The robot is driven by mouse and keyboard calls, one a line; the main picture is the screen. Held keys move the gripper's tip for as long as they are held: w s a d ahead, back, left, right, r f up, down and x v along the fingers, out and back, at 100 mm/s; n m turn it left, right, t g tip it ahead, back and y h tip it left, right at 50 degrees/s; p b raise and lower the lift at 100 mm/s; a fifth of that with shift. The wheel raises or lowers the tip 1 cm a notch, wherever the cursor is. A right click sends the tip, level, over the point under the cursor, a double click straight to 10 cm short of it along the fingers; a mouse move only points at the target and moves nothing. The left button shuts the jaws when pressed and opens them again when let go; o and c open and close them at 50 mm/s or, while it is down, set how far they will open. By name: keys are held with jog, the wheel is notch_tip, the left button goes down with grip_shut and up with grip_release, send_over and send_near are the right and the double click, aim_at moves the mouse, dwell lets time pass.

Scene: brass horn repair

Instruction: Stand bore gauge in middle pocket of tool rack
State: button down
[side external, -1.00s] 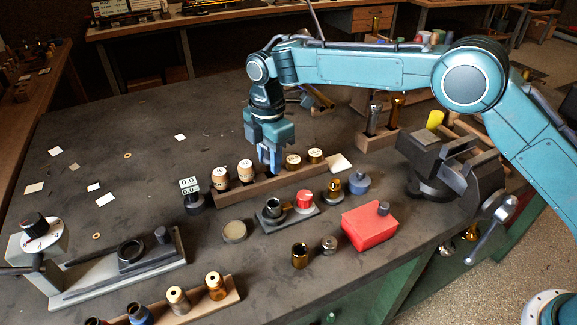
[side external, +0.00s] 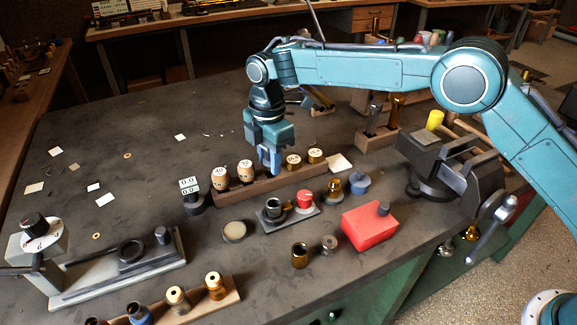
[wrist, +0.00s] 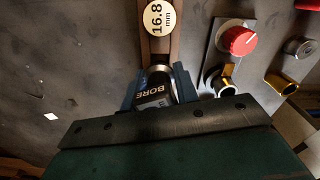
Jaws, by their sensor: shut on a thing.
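My gripper (side external: 270,162) is low over the long wooden rack (side external: 233,194), at the middle of its row. In the wrist view my gripper (wrist: 158,84) is shut on a dark piece marked BORE, the bore gauge (wrist: 152,94), with a round steel part beyond the lettering. The rack also shows there (wrist: 157,46), running away from the fingers.
A wooden block with upright tools (side external: 377,141) and a dark vice (side external: 443,165) stand right. The table's left-back area is mostly clear.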

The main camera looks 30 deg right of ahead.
jog(key=shift+f, duration=0.85)
jog(key=shift+r, duration=0.5)
jog(key=shift+r, duration=0.3)
jog(key=shift+f, duration=0.3)
dwell(2.5)
jog(key=shift+r, duration=0.3)
jog(key=shift+f, duration=0.4)
dwell(2.3)
jog(key=shift+r, duration=0.35)
jog(key=shift+r, duration=0.1)
